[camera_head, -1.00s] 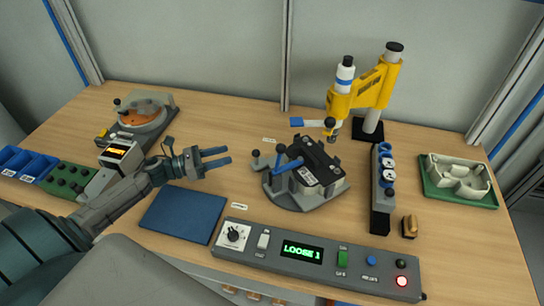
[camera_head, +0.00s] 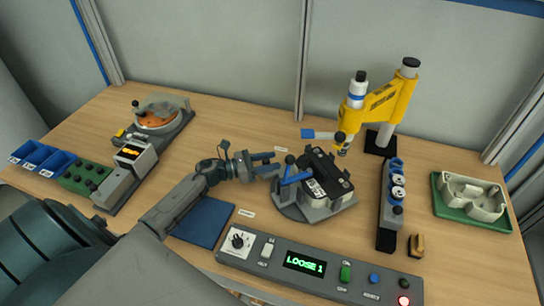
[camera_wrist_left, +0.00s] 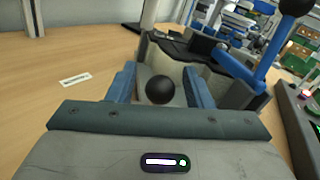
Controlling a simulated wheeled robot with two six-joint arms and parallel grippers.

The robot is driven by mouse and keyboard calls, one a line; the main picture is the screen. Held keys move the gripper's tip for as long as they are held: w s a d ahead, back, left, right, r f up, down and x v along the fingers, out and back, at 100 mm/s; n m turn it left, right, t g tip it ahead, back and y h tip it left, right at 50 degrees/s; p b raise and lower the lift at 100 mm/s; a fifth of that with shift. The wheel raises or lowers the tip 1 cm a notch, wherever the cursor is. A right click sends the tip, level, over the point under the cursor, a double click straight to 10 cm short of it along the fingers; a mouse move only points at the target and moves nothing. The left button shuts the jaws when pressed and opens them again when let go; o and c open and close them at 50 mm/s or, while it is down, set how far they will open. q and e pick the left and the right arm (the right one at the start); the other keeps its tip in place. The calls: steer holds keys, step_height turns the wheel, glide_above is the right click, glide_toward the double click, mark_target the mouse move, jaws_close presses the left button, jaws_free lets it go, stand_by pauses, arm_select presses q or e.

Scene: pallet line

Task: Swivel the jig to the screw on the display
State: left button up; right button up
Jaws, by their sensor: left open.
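The jig (camera_head: 290,212) is a grey swivel base carrying a dark housing (camera_head: 325,172), with a blue lever (camera_head: 296,178) on its near left side. My left gripper (camera_head: 272,163) is open at the jig's left edge. In the left wrist view, a black ball knob (camera_wrist_left: 160,90) on the jig sits between the two open blue fingers, with visible gaps beside it. The blue lever with its own black ball shows at the upper right there. The display (camera_head: 304,263) on the grey console reads "LOOSE 1" in green. My right gripper is not in view.
A yellow screwdriver stand (camera_head: 380,105) is behind the jig. A grey holder (camera_head: 391,205) and a green tray (camera_head: 470,220) are to the right. A blue mat (camera_head: 203,222) lies under my left arm. Blue bins (camera_head: 42,157) are at the far left.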

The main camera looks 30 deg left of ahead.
arm_select(q)
steer(key=shift+w+d, duration=0.35)
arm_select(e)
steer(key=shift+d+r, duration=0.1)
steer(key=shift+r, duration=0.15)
arm_select(q)
jaws_close()
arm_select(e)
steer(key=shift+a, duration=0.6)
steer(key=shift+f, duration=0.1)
